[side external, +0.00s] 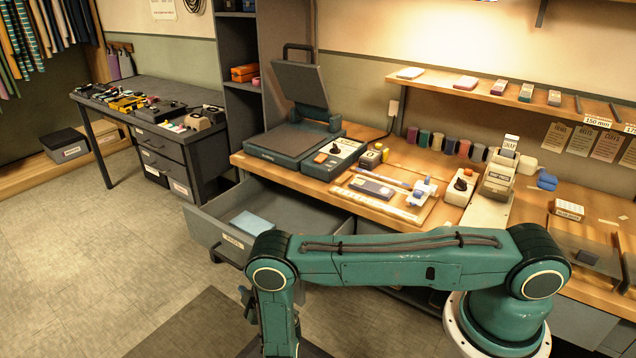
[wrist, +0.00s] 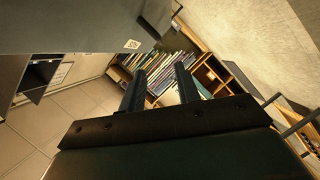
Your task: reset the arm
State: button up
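My arm is teal and reaches left from its round base in the side external view, with its forearm bending down in front of the open drawer (side external: 215,236). My gripper (wrist: 160,80) shows in the wrist view as two dark fingers standing apart. Nothing is held between them; shelves with rows of books or folders show beyond. In the side external view only a small dark part near the wrist shows beside the forearm, and the fingertips are hard to make out.
The wooden workbench (side external: 255,172) carries a heat press (side external: 301,90) with its lid raised. A light blue item (side external: 251,223) lies in the open drawer, close to my forearm. A dark side table (side external: 150,90) stands at the left. The floor (side external: 70,250) at the lower left is clear.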

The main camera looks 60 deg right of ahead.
jog(key=d+r+m+g+h, duration=0.25)
jog(key=d+r+m, duration=0.25)
jog(key=r, duration=0.6)
jog(key=d+r+m+g+h, duration=0.1)
jog(key=d+r+m+g, duration=0.25)
jog(key=r, duration=0.85)
jog(key=s+d+r+m+g+y, duration=0.2)
jog(key=s+d+r+m+y, duration=0.1)
jog(key=s+r, duration=0.85)
jog(key=s+a+r+n+y, duration=0.1)
jog(key=s+r, duration=0.1)
jog(key=s, duration=0.6)
jog(key=s+a+r+n+y, duration=0.1)
jog(key=s+a+r+y, duration=0.1)
jog(key=s, duration=0.6)
jog(key=s+a+r+n+g+y, duration=0.1)
jog(key=s+r+y, duration=0.1)
jog(key=s, duration=0.6)
jog(key=shift+s+a+r+n, duration=0.35)
jog(key=shift+r, duration=0.4)
